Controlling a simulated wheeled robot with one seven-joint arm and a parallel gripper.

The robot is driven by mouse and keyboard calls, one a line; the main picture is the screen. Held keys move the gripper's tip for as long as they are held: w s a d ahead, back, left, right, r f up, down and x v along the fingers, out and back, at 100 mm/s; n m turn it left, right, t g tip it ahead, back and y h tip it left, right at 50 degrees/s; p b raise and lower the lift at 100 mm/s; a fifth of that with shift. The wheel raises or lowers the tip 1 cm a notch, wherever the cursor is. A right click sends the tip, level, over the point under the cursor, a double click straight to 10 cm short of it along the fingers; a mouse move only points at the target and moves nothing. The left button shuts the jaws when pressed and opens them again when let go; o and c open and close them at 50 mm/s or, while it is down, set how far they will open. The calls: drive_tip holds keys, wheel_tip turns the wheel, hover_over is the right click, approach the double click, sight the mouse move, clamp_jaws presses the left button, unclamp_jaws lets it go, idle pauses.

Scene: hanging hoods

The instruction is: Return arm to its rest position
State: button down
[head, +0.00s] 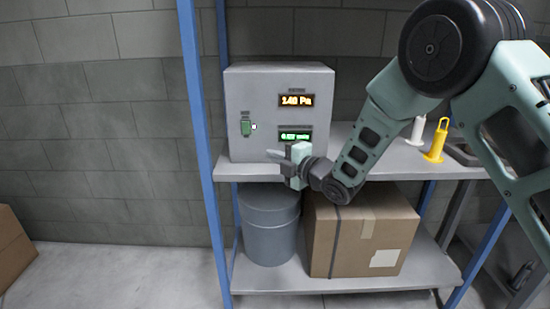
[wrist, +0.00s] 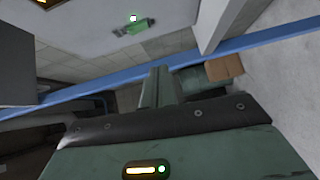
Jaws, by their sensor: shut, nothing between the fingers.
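My arm comes in from the right in the head view and bends down to the upper shelf. My gripper (head: 273,155) is shut and empty, pointing left in front of the lower part of a grey control box (head: 262,82). In the wrist view my gripper (wrist: 160,80) shows its fingers together with nothing held. The box has an orange display (head: 295,100) reading about 140 Pa, a green display (head: 295,135) below it, and a green switch (head: 246,126) on its left. I cannot tell if the fingers touch the box.
A blue-posted shelf rack (head: 205,165) holds the box on its upper shelf (head: 232,172). A yellow-handled item (head: 437,142) and a white one (head: 417,130) stand right, behind my arm. Below are a grey drum (head: 269,225) and a cardboard box (head: 350,240).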

drive_tip(key=s+d+m+g+h, duration=0.3)
drive_tip(key=s+m, duration=0.3)
drive_tip(key=s, duration=0.8)
drive_tip(key=s+d+r+m+g+h+p, duration=0.1)
drive_tip(key=s+d+m+g+h, duration=0.3)
drive_tip(key=s, duration=1.1)
drive_tip(key=s+d+m+g+h, duration=0.4)
drive_tip(key=s+m, duration=0.4)
drive_tip(key=s, duration=0.6)
drive_tip(key=shift+s+d+r+g+p, duration=0.2)
drive_tip(key=shift+s+r+g+p, duration=0.2)
drive_tip(key=shift+g, duration=0.5)
